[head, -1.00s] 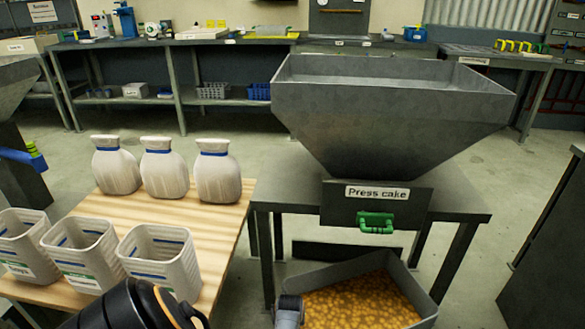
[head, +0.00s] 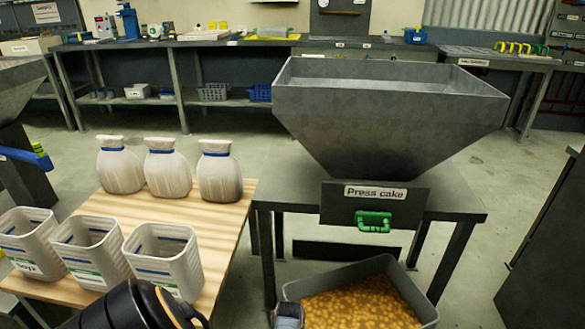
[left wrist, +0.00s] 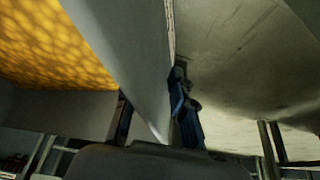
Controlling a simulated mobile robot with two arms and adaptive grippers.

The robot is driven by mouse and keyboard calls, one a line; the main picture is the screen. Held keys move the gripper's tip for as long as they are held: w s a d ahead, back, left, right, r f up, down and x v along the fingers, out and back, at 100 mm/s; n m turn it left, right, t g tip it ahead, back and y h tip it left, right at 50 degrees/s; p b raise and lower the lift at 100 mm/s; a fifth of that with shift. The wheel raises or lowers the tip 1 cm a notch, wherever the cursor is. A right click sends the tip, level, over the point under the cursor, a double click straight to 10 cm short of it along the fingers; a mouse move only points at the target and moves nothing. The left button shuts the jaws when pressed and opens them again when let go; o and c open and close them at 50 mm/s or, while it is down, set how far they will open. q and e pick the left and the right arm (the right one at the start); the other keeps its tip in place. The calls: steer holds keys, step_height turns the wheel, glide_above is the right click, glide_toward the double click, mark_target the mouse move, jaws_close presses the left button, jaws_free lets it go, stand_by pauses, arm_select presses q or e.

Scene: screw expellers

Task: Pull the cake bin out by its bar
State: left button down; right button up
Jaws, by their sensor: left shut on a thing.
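The cake bin (head: 412,292) is an open grey tray full of orange-brown cake at the bottom of the head view, in front of the stand. Its near part is cut off by the frame. My left gripper (head: 288,316) is at the bin's left edge. In the left wrist view its fingers (left wrist: 157,112) sit on both sides of a grey wall of the bin (left wrist: 122,50), shut on it. I cannot make out a separate bar there. A green handle (head: 373,222) on the press cake panel above is untouched. My right gripper is not in view.
A grey hopper (head: 385,120) labelled Press cake stands on a dark table (head: 455,205) behind the bin. A wooden table (head: 222,215) at left holds white bags (head: 168,170) and open white containers (head: 88,250). Open floor shows right of the bin; a dark cabinet (head: 548,250) stands farther right.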

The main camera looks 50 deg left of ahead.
arm_select(q)
steer(key=shift+s+d+f, duration=0.2)
steer(key=shift+d+f, duration=0.1)
steer(key=shift+d, duration=0.1)
steer(key=c, duration=1)
jaws_free()
steer(key=shift+c, duration=0.2)
steer(key=shift+w+a+r, duration=0.1)
steer(key=shift+a+r, duration=0.05)
steer(key=shift+a+r, duration=0.1)
